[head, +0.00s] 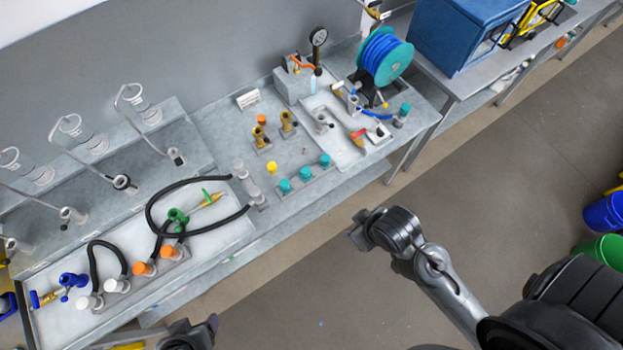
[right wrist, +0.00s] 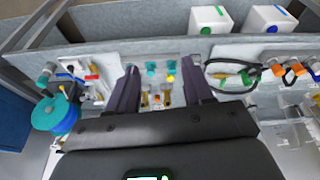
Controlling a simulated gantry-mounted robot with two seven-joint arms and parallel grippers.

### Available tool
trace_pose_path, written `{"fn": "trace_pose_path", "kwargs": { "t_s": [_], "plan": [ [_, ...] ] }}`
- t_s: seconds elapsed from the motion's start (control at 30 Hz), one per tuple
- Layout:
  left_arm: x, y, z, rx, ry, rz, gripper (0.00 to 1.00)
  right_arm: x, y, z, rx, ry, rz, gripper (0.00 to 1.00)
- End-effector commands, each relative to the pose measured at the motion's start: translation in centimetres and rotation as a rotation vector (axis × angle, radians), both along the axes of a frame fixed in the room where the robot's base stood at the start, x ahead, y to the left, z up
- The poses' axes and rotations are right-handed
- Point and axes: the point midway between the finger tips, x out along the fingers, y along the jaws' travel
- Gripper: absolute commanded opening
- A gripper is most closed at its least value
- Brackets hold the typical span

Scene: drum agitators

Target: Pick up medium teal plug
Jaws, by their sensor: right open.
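Three teal plugs stand in a row on a grey holder near the workbench's front edge: a left one (head: 285,185), a middle one (head: 305,173) and a right one (head: 325,160). Their sizes look alike, so I cannot tell for sure which is the medium one. Teal plugs (right wrist: 151,67) also show in the right wrist view, between the fingers but farther off. My right gripper (head: 360,230) is open and empty, in front of the bench edge and apart from the plugs. My left gripper (head: 195,332) is partly cut off at the bottom edge.
A yellow plug (head: 271,168) stands just behind the teal row. Brass fittings (head: 260,135) are behind it. A black hose (head: 160,200) with a green valve lies to the left. A blue hose reel (head: 385,55) stands at the back right. The floor before the bench is clear.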

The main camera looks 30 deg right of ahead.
Motion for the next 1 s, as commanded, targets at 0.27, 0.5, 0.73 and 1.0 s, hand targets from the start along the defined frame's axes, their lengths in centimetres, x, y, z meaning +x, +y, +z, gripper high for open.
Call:
{"fn": "trace_pose_path", "kwargs": {
  "t_s": [0.27,0.5,0.73,1.0],
  "plan": [
    [-0.21,-0.18,-0.13,-0.009,0.006,0.007,0.7,0.21,0.04,0.14,0.001,-0.006,0.001,0.51],
    [-0.23,-0.14,-0.15,-0.007,0.007,0.005,0.7,0.24,-0.04,0.16,-0.003,-0.006,0.003,0.53],
    [-0.24,0.04,-0.17,0.0,0.007,0.001,0.7,0.22,-0.16,0.15,-0.008,-0.007,0.007,0.7],
    [-0.2,0.16,-0.16,0.006,0.005,-0.002,0.7,0.73,0.02,0.35,0.011,-0.035,-0.025,0.7]
  ]
}}
